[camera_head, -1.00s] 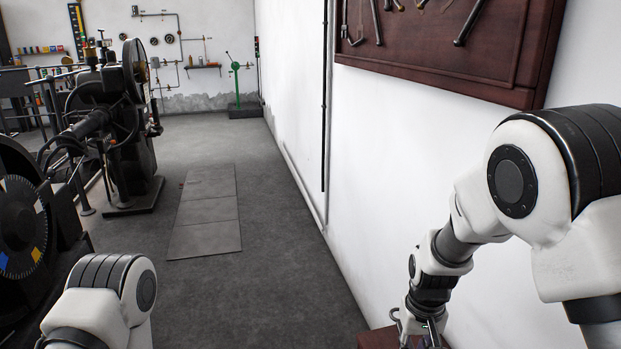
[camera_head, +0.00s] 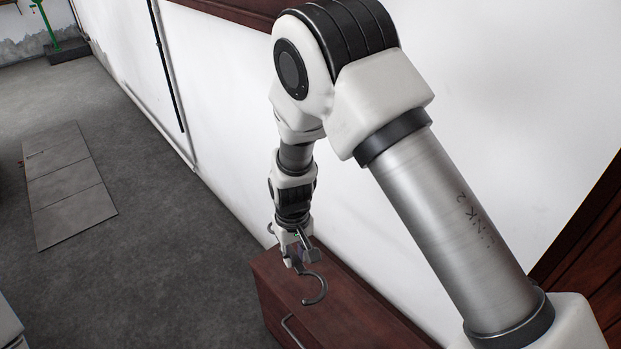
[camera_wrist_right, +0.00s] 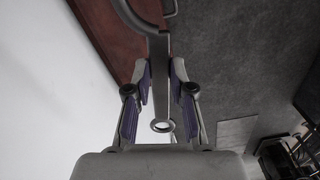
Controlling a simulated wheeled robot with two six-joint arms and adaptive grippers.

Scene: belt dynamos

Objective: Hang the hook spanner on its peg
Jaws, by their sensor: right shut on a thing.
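The grey hook spanner (camera_head: 318,291) is in the grasp of my right gripper (camera_head: 299,256). Its curved hook end shows below the gripper, in front of the dark red-brown cabinet top in the head view. In the right wrist view the spanner (camera_wrist_right: 162,50) runs between the two fingers of the gripper (camera_wrist_right: 159,82). Its hook end points to the top of that view and its ring end lies near the palm. The peg is not visible in either view. My left gripper is out of view.
A red-brown wooden cabinet (camera_head: 353,309) stands against the white wall below my right gripper. The lower edge of a wooden wall board (camera_head: 225,8) shows at the top. A dark pipe (camera_head: 166,65) runs down the wall.

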